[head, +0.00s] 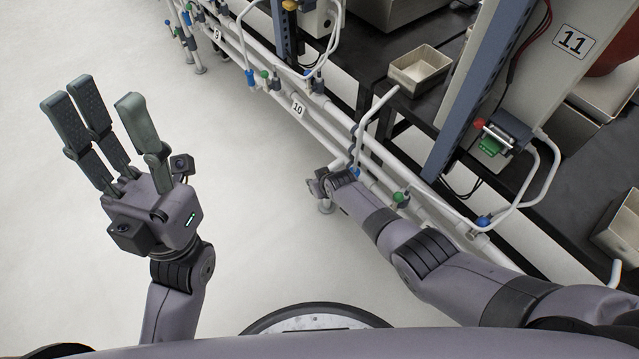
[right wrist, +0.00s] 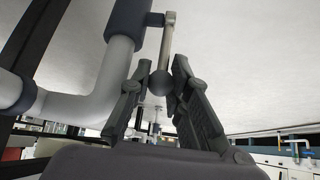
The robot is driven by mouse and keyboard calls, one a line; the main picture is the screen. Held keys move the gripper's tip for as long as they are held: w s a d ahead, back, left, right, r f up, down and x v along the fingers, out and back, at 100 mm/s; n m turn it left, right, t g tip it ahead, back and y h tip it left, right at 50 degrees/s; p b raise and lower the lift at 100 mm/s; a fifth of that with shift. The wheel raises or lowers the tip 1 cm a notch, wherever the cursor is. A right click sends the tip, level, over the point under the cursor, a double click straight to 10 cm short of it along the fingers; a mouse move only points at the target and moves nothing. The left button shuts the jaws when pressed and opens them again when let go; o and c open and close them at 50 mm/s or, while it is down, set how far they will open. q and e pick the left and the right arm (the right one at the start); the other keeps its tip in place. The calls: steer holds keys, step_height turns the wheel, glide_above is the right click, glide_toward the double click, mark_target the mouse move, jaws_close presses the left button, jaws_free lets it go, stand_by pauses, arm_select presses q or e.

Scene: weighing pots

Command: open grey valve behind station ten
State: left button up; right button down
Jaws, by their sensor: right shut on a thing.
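The station ten plate (head: 298,109) is on the white pipe rails in the head view. My right gripper (head: 318,184) is low at the pipes, just right of and below that plate; its fingers are hard to make out there. The handle hangs beside a grey pipe with a dark sleeve (right wrist: 127,18). The valve cannot be told apart in the head view. My left gripper (head: 98,100) is open and empty above the floor.
White pipes with blue and green valves (head: 399,197) run diagonally along the black benches. A station eleven plate (head: 573,40), a red knob (head: 479,123) and an empty tray (head: 420,70) are to the right. The pale floor (head: 270,240) at left is clear.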

steer(key=shift+a, duration=0.1)
stand_by(0.3)
steer(key=c, duration=1.6)
jaws_free()
steer(key=shift+w, duration=0.1)
steer(key=shift+o, duration=0.6)
steer(key=shift+r, duration=0.1)
steer(key=shift+v, duration=3.95)
steer(key=shift+a, duration=0.15)
